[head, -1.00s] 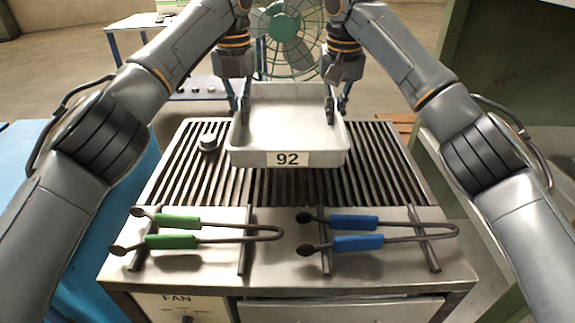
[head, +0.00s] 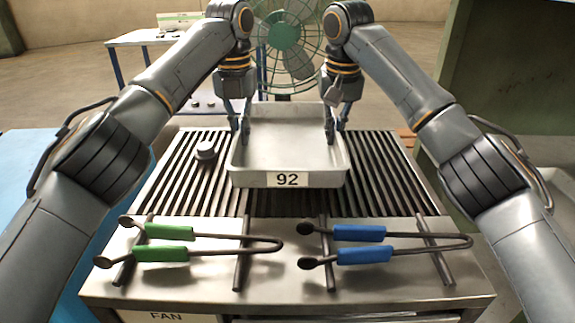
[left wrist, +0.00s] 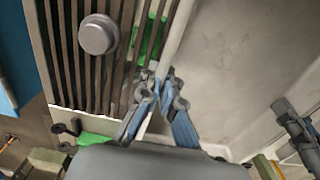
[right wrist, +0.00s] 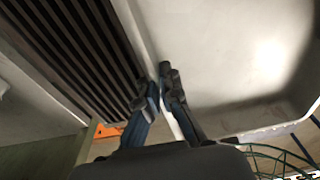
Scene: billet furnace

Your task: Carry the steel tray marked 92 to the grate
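The steel tray (head: 318,180) is a shallow grey pan with a label reading 92 on its front wall. It is level, over the slatted grate (head: 385,180); whether it touches the slats I cannot tell. My left gripper (head: 243,125) is shut on the tray's left wall, and my right gripper (head: 331,127) is shut on its right wall. The left wrist view shows the left fingers (left wrist: 158,80) on either side of the rim, and the right wrist view shows the right fingers (right wrist: 166,80) likewise. The tray looks empty inside (left wrist: 230,60).
A round grey knob-like piece (head: 206,151) sits on the grate left of the tray. Green-handled tongs (head: 165,231) and blue-handled tongs (head: 360,233) lie on rests along the front. A green fan (head: 287,45) stands behind. A blue surface (head: 25,180) is at left.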

